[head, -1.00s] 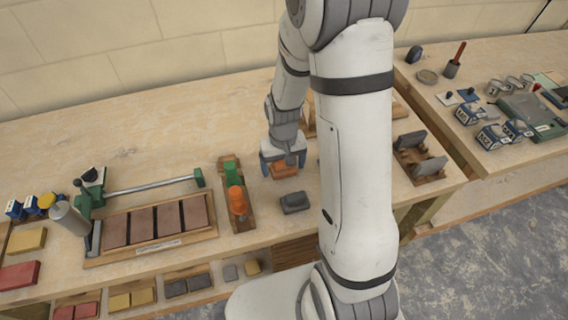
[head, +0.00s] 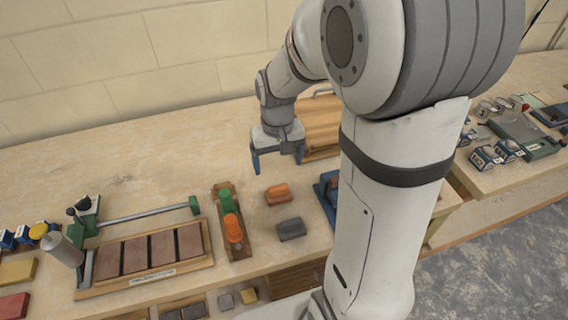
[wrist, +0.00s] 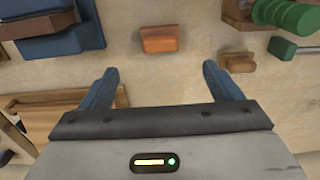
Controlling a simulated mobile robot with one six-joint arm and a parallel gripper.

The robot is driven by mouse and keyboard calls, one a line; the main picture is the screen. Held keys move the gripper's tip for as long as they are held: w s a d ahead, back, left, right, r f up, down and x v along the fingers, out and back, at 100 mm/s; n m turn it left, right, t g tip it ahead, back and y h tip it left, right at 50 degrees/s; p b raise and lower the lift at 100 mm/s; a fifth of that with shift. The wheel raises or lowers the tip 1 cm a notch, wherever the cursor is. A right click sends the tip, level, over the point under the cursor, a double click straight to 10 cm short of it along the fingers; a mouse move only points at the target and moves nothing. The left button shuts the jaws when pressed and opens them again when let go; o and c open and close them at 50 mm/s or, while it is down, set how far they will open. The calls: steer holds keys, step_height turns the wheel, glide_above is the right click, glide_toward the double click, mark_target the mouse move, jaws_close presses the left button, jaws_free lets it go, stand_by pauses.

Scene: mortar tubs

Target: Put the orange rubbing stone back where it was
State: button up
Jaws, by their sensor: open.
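The orange rubbing stone (head: 278,194) lies flat on the bare bench top, just behind a dark grey stone (head: 291,229) and right of a wooden rack (head: 242,245) with green and orange pieces. My gripper (head: 278,167) is open and empty, raised above the bench behind the orange stone and apart from it. In the wrist view the orange stone (wrist: 160,40) shows whole, beyond the gap between the open blue fingers (wrist: 157,73).
A wooden board (head: 318,122) stands behind my gripper on the right. A blue object (head: 325,192) is right of the stones, partly hidden by my arm. A tray of brown slabs (head: 205,258) lies left. The bench at back left is clear.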

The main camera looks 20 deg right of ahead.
steer(key=s+r+t, duration=0.3)
steer(key=s+r, duration=0.6)
steer(key=s, duration=0.5)
steer(key=shift+d, duration=0.15)
